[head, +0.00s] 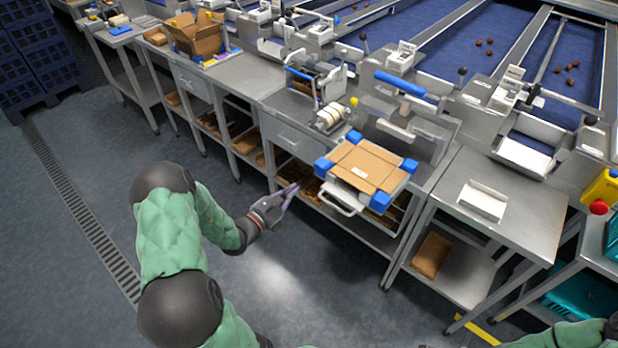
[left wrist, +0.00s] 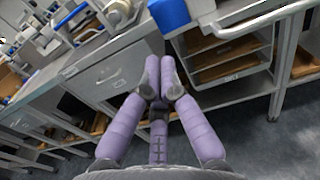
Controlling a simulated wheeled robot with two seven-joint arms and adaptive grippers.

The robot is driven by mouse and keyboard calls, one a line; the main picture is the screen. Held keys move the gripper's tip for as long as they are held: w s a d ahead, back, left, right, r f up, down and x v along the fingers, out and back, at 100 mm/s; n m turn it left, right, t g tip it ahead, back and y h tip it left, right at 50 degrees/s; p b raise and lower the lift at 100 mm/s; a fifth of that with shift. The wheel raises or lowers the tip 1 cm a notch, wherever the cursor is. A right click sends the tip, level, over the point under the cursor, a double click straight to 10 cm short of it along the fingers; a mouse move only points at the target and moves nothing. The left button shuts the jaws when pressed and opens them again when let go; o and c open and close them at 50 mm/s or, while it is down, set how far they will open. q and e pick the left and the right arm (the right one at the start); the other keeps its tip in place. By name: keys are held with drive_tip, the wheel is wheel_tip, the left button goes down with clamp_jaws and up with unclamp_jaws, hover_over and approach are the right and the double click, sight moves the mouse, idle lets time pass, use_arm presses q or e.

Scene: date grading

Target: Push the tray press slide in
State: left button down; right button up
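The tray press (head: 402,125) stands on a steel bench, with a blue bar lever on top. Its slide, with blue corner blocks (head: 326,167) and a flat cardboard piece (head: 368,166) on it, sticks out past the bench's front edge. A pale loop handle (head: 338,208) hangs at the slide's front. My right gripper is out of view.
A steel side table (head: 520,205) with a small white tray (head: 482,201) stands right of the press. Shelves with brown boxes (head: 432,254) lie under the benches. A red button on a yellow box (head: 599,207) is at the far right. The floor before the benches is clear.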

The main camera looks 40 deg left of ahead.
use_arm(q)
drive_tip(key=w+b, duration=0.2)
drive_tip(key=w, duration=0.6)
drive_tip(key=shift+d, duration=0.35)
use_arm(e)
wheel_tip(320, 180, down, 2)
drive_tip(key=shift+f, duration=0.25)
use_arm(q)
drive_tip(key=shift+w, duration=0.1)
